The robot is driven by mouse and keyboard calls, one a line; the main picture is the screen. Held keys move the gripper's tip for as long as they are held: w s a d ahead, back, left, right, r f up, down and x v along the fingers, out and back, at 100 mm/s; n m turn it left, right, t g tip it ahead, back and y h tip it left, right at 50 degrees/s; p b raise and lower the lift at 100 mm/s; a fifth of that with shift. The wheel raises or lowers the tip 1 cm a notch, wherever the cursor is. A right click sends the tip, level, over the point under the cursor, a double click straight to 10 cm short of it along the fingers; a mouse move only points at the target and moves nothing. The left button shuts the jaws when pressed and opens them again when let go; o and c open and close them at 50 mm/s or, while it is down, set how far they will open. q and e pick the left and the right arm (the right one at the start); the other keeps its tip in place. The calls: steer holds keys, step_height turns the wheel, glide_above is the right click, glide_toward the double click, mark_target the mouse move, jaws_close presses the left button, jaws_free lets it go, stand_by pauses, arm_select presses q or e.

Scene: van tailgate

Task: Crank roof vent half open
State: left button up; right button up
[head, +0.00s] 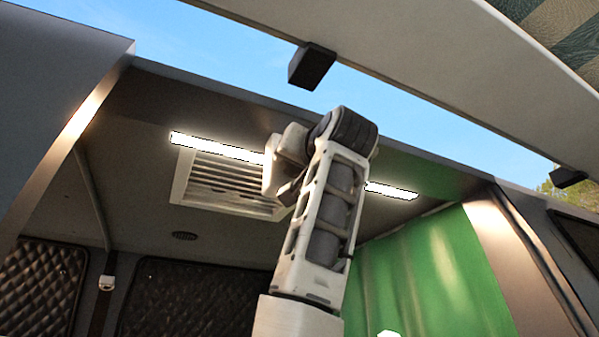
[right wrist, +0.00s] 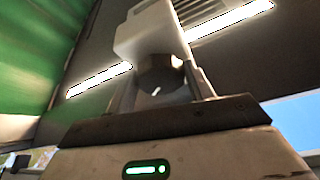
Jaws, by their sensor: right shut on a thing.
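The roof vent (head: 228,187) is a pale square frame with slats in the dark van ceiling, partly covered by my right arm in the head view. A corner of its slats shows at the top of the right wrist view (right wrist: 196,10). Beside it is a white housing (right wrist: 150,32) with a dark round knob (right wrist: 160,74) on its underside. My right gripper (right wrist: 162,92) reaches up from below and is shut on the knob, with one finger on each side. How far the vent is open I cannot tell. My left gripper is not in view.
A lit strip lamp (head: 215,147) runs along the ceiling close to the vent and behind my arm. The raised tailgate (head: 430,60) hangs above and in front.

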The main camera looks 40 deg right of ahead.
steer(key=shift+a+r+m+g+h, duration=0.25)
steer(key=shift+m+g, duration=0.9)
steer(key=shift+m, duration=1.9)
steer(key=shift+d+r+m+g+h, duration=0.1)
steer(key=shift+m+g+h, duration=0.7)
steer(key=shift+m, duration=2.2)
steer(key=shift+a+r+m+g+h, duration=0.15)
steer(key=shift+m+g, duration=1.3)
steer(key=shift+m, duration=1.6)
steer(key=shift+w+m, duration=0.1)
steer(key=shift+m, duration=0.3)
steer(key=o, duration=1)
steer(key=shift+c, duration=0.2)
steer(key=b+v, duration=0.1)
steer(key=v, duration=1.5)
steer(key=shift+r, duration=0.15)
steer(key=shift+d, duration=0.1)
